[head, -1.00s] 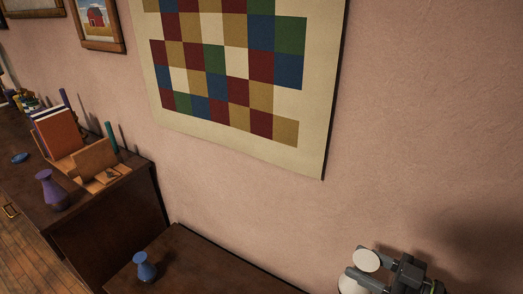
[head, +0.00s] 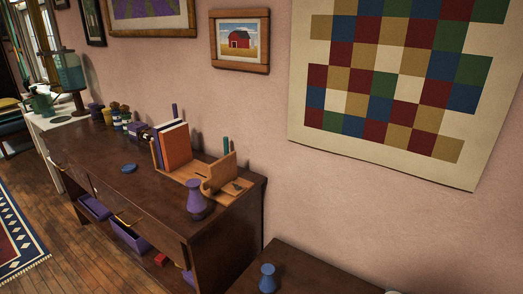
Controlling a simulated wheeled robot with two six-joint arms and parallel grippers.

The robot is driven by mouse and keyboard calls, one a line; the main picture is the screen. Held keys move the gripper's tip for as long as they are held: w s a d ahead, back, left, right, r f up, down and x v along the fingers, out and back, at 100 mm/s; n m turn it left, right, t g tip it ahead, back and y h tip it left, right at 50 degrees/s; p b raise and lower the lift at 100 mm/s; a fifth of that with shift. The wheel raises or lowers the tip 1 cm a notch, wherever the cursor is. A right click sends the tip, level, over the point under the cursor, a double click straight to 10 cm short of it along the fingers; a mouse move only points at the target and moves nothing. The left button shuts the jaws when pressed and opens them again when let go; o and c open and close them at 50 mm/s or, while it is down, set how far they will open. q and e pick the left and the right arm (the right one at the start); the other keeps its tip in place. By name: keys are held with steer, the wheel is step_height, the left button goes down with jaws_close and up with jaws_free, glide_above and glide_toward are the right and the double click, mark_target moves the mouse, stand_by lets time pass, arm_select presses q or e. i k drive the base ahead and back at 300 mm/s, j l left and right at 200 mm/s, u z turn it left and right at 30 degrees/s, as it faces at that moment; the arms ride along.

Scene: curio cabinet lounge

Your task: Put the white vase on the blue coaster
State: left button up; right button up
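A small flat blue disc, which looks like the blue coaster (head: 129,168), lies on the top of the dark wooden cabinet (head: 100,155), left of the book rack. A sliver of something white (head: 392,292) shows at the bottom edge, right of centre. It may be the rim of the white vase, but too little shows to be sure. No whole white vase is in view. Neither of my grippers is in view.
A purple vase (head: 195,198) stands at the cabinet's near edge, beside a wooden book rack (head: 211,182) with books. Small jars (head: 126,119) stand farther back. A blue vase (head: 267,278) stands on a lower dark table (head: 310,275). Drawers (head: 128,235) below hang open. The cabinet top around the disc is clear.

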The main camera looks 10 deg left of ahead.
mark_target(129, 167)
steer(key=i+j, duration=0.1)
steer(key=j, duration=0.4)
steer(key=i+j, duration=0.15)
steer(key=j, duration=0.35)
steer(key=i+j+z, duration=0.1)
steer(key=j, duration=0.4)
steer(key=i+j, duration=0.1)
steer(key=j, duration=0.4)
steer(key=i+j, duration=0.15)
steer(key=j, duration=0.2)
steer(key=i+j, duration=0.15)
steer(key=j, duration=0.25)
steer(key=i+j+z, duration=0.1)
steer(key=j, duration=0.25)
steer(key=i+j, duration=0.2)
steer(key=j, duration=0.15)
steer(key=i+j+z, duration=0.1)
steer(key=j, duration=0.3)
steer(key=i, duration=0.05)
